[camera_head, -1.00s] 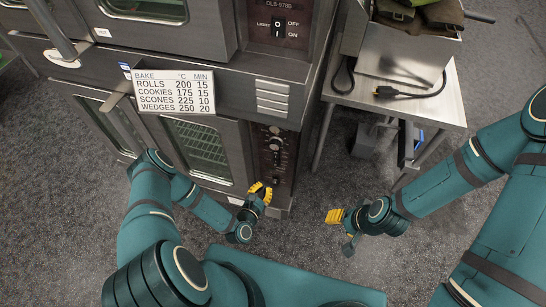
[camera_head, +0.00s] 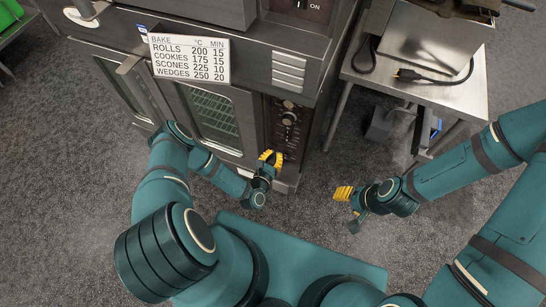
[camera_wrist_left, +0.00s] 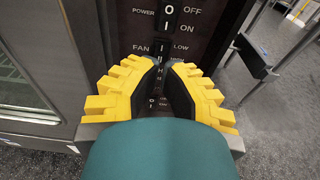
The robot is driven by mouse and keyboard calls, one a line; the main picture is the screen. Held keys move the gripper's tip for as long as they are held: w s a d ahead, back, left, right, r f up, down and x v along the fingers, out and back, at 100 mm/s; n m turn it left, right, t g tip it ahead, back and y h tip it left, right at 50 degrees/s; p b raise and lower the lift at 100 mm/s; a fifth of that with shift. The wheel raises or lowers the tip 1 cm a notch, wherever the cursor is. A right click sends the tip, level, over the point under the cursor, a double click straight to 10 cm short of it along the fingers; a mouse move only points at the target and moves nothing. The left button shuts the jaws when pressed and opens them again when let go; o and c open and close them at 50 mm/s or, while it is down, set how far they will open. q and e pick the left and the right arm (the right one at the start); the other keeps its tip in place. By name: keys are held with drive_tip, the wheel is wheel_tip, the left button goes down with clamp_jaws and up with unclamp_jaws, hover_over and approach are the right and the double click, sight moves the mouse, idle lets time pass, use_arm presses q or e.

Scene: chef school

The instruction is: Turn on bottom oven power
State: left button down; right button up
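The bottom oven's dark control panel (camera_head: 287,125) stands right of its glass door, with a round knob (camera_head: 289,118) on it. In the left wrist view, the power rocker switch (camera_wrist_left: 168,18) is at the top, labelled OFF above and ON below; I cannot tell its position. The fan switch (camera_wrist_left: 160,45) lies under it, partly hidden. My left gripper (camera_head: 270,159) is in front of the panel's lower part. In the wrist view its yellow fingers (camera_wrist_left: 168,66) are partly open, empty, with tips just below the fan switch. My right gripper (camera_head: 343,193) hangs away from the oven, its opening unclear.
A steel table (camera_head: 440,95) with a black cable (camera_head: 430,75) stands right of the oven. A bake chart (camera_head: 190,58) is fixed above the oven door (camera_head: 215,115). The floor (camera_head: 320,175) between the oven and my right arm is clear.

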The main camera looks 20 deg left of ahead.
sight(288, 130)
use_arm(q)
drive_tip(key=w, duration=0.6)
drive_tip(key=w+f+b, duration=0.1)
drive_tip(key=w, duration=0.3)
drive_tip(key=shift+w+d+f, duration=0.1)
drive_tip(key=shift+d, duration=0.1)
use_arm(e)
drive_tip(key=shift+s+f, duration=0.2)
drive_tip(key=shift+f, duration=0.35)
use_arm(q)
drive_tip(key=shift+w+f+b, duration=0.25)
drive_tip(key=shift+b, duration=0.6)
drive_tip(key=shift+w+r, duration=0.1)
use_arm(e)
drive_tip(key=shift+w+f, duration=0.25)
drive_tip(key=shift+f, duration=0.55)
